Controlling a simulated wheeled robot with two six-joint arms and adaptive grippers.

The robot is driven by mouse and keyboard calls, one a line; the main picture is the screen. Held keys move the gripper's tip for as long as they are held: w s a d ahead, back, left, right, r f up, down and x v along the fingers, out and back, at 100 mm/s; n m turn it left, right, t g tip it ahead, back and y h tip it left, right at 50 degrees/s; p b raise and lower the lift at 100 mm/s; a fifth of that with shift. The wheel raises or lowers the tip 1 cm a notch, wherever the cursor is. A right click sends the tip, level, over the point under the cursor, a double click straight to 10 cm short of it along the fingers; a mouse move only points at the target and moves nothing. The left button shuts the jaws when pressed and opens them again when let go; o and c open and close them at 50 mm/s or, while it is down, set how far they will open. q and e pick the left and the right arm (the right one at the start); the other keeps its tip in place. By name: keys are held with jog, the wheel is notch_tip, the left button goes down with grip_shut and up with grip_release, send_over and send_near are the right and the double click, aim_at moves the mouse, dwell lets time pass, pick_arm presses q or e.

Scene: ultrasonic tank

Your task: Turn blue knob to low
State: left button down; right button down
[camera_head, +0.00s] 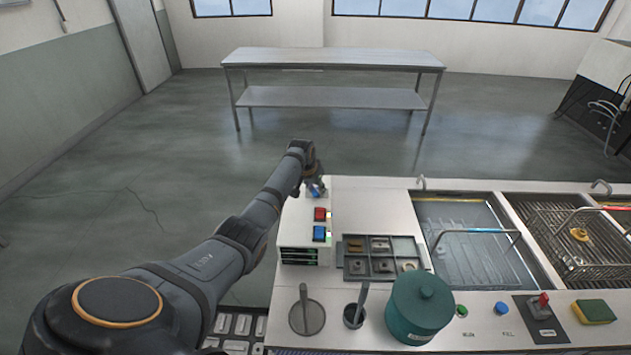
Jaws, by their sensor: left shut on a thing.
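A white control box (296,238) stands at the left end of the pale worktop. The knob's setting and any low mark are too small to read. My right gripper is not in view.
A compartment tray (343,259), a green lidded pot (418,312) and a tank with a wire basket (470,235) stand to the right.

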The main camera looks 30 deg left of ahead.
pick_arm(q)
jog(key=n, duration=0.1)
jog(key=n+y+p, duration=0.1)
jog(key=shift+d+r+n, duration=0.15)
jog(key=shift+n, duration=0.15)
jog(key=shift+n+g+y+p, duration=0.4)
jog(key=shift+n+p, duration=0.1)
jog(key=shift+n, duration=0.7)
jog(key=shift+w+n, duration=0.1)
jog(key=shift+n, duration=0.2)
jog(key=c, duration=1)
grip_release()
jog(key=v, duration=1.1)
jog(key=shift+d+r, duration=0.2)
jog(key=shift+r, duration=0.1)
